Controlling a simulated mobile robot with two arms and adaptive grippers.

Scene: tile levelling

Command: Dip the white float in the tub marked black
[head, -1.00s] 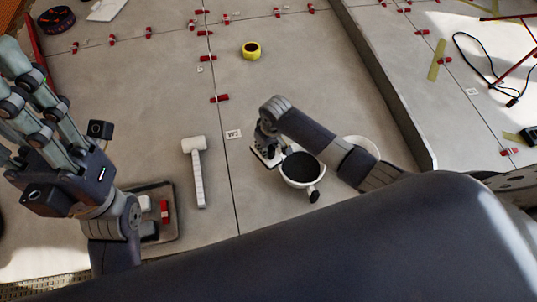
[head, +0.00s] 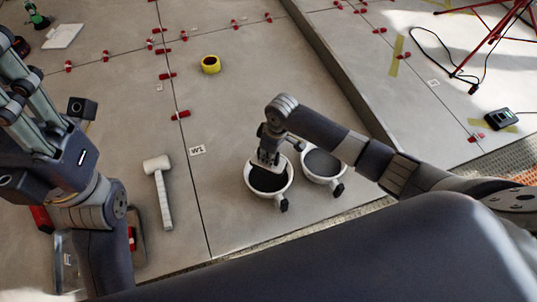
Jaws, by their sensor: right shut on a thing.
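My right gripper (head: 268,150) is shut on the white float (head: 264,161). The float is tilted at the back of a white tub (head: 263,194) with a dark, nearly black filling, and its lower part is over or in that filling. I cannot tell whether it touches. A second white tub (head: 321,181) with a grey filling stands just to the right. Neither tub's marking can be read. My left gripper (head: 18,75) is at the left edge, away from the tubs, its fingertips partly cut off.
A white mallet (head: 161,190) lies left of the tubs, with a small marked card (head: 197,150) between. A yellow tape roll (head: 210,64) and several red clips lie farther back. A raised step edge (head: 335,60) runs behind the tubs. A tripod and cable are at right.

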